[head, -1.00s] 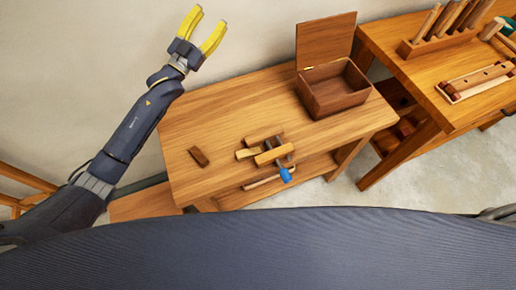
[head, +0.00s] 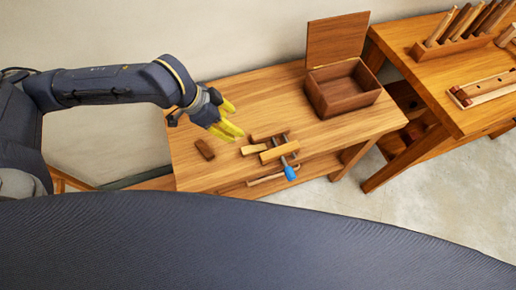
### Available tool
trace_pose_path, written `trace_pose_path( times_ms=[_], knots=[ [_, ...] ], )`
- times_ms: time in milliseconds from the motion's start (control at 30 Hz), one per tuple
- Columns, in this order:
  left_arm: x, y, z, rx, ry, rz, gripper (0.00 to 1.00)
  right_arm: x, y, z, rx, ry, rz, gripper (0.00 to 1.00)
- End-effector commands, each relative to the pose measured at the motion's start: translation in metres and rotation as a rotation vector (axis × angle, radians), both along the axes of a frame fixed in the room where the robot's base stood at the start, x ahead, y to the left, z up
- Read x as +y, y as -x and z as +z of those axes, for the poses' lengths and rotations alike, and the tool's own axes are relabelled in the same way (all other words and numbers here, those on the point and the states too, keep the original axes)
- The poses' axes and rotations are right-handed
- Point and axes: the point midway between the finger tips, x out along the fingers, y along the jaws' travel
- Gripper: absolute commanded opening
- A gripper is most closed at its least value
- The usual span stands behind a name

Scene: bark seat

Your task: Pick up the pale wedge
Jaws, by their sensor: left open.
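A small pale wooden piece (head: 253,149), which looks like the pale wedge, lies on the wooden bench in the head view, at the left end of a cluster of wooden parts. My left gripper (head: 234,120) has yellow fingers and is above the bench, just up and left of the pale piece in the picture. It is open and empty, apart from the pieces. My right gripper is not in view.
Close to the pale piece lie a longer light block (head: 279,152), a darker block and a clamp with a blue handle (head: 290,173). A dark block (head: 204,149) lies to the left. An open, lidded box (head: 342,92) stands at the right of the bench (head: 290,95).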

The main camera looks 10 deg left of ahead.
Motion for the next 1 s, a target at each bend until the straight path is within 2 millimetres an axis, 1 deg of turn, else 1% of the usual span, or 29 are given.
trace_pose_path(
  times_ms=[33, 100, 200, 267, 367, 600, 800, 1000],
  knots=[
    [0.009, 0.009, -0.001, 0.014, -0.032, -0.002, 0.53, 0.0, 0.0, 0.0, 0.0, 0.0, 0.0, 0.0],
    [0.017, 0.018, -0.004, 0.032, -0.064, -0.006, 0.53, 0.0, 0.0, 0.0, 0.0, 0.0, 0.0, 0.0],
    [0.024, 0.025, -0.007, 0.047, -0.091, -0.006, 0.53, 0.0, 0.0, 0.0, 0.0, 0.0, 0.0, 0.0],
    [0.024, 0.027, -0.012, 0.052, -0.097, -0.007, 0.53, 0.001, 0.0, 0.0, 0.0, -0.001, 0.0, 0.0],
    [0.02, 0.025, -0.025, 0.055, -0.099, -0.008, 0.53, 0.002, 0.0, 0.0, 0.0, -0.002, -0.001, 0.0],
    [0.004, 0.017, -0.066, 0.055, -0.098, -0.007, 0.53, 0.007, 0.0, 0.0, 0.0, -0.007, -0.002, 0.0],
    [-0.007, 0.01, -0.096, 0.053, -0.098, -0.006, 0.53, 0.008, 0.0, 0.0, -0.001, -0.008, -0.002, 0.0],
    [-0.013, 0.006, -0.114, 0.05, -0.097, -0.007, 0.53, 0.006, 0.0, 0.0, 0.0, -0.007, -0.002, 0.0]
  ],
)
